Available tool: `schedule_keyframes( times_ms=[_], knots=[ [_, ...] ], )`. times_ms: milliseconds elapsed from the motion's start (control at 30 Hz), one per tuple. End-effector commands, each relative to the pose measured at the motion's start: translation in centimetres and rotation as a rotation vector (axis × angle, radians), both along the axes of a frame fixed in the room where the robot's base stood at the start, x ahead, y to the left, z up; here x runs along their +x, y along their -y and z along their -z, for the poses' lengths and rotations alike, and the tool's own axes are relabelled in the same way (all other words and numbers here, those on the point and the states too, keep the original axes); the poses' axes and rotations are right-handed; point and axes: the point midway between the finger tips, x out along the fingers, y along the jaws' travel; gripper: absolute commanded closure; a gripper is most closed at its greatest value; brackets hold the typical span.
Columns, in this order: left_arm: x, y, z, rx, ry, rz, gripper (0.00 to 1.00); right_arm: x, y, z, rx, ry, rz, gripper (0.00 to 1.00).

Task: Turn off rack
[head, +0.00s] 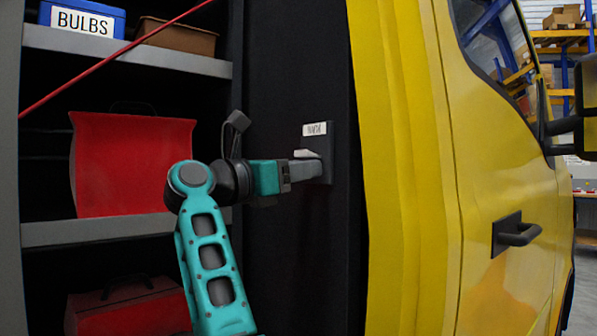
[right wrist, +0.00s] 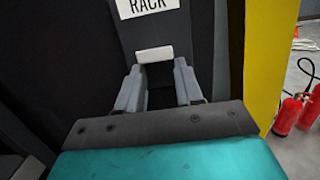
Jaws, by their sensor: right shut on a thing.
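The rack switch is a dark plate (head: 328,140) on the black panel beside the shelves, with a white lever (head: 305,154) standing out from it. A white label (head: 314,129) sits above the lever; in the right wrist view the label (right wrist: 150,6) reads RACK. My right gripper (head: 318,168) is at the plate, shut on the switch, with its grey fingers partly hiding it. In the right wrist view the white lever (right wrist: 154,55) shows between and just beyond the fingertips (right wrist: 155,78). My left gripper is not in view.
Shelves at left hold a blue BULBS bin (head: 82,20), a brown box (head: 176,36) and red cases (head: 133,165). A red bar (head: 115,57) crosses them. The yellow truck door (head: 500,190) is at right. Red extinguishers (right wrist: 288,115) stand on the floor.

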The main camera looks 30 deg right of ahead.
Motion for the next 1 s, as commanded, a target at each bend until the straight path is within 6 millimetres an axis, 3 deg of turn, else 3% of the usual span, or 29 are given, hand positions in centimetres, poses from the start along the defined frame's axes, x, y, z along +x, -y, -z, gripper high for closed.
schedule_keyframes(
  times_ms=[300, 633, 767, 1000],
  knots=[
    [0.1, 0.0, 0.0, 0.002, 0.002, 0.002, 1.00, 0.0, 0.0, 0.0, 0.001, 0.000, 0.000, 0.38],
    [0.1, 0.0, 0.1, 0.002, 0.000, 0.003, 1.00, 0.0, -0.7, 0.1, 0.000, 0.000, -0.002, 0.38],
    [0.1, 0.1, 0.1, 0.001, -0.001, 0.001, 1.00, -0.3, -2.7, 0.3, 0.001, -0.001, -0.005, 0.38],
    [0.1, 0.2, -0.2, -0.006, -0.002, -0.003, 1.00, -1.1, -8.1, 0.9, -0.001, 0.000, -0.003, 0.38]
  ],
)
